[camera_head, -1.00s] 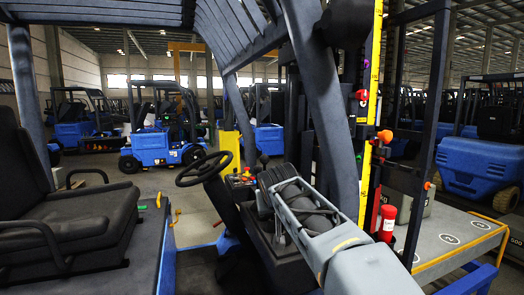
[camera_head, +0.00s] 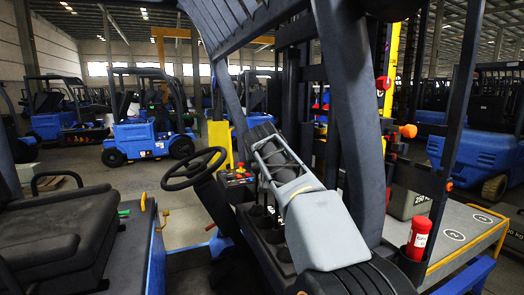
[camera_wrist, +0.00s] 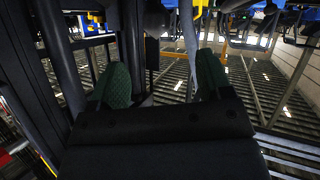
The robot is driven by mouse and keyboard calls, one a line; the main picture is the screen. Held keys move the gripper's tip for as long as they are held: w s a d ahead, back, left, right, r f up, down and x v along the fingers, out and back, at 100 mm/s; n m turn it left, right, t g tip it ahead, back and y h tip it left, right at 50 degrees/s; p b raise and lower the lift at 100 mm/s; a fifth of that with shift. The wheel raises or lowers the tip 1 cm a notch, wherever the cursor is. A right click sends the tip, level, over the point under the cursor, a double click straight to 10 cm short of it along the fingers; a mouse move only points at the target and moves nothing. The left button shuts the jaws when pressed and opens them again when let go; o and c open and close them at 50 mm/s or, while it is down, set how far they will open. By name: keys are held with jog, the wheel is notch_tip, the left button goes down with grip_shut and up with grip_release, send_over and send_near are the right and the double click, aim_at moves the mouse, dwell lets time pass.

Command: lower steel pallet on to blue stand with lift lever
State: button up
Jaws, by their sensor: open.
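A grey steel pallet (camera_head: 456,228) with a yellow edge lies at the right in the head view, behind the mast posts. A blue frame (camera_head: 468,279) shows below it, probably the stand; whether they touch is unclear. A control console (camera_head: 238,180) with small red knobs stands beside the steering wheel (camera_head: 194,168); I cannot tell which part is the lift lever. My gripper (camera_wrist: 162,84) shows in the wrist view with two green-padded fingers wide apart and nothing between them. In the head view its fingers cannot be made out beyond my grey arm.
A dark seat (camera_head: 65,235) is at the left. A thick cab post (camera_head: 350,110) rises close to my arm. A red cylinder (camera_head: 418,240) stands near the pallet, which bears a grey weight block (camera_head: 412,203). Blue forklifts (camera_head: 145,135) stand behind. The wrist picture appears upside down.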

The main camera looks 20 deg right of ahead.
jog(key=x, duration=0.3)
jog(key=p+x, duration=0.1)
jog(key=x, duration=0.2)
jog(key=p+x, duration=0.1)
jog(key=x, duration=0.2)
jog(key=shift+d, duration=0.35)
jog(key=shift+c, duration=0.3)
jog(key=c, duration=0.8)
jog(key=shift+o, duration=0.2)
jog(key=shift+p, duration=0.3)
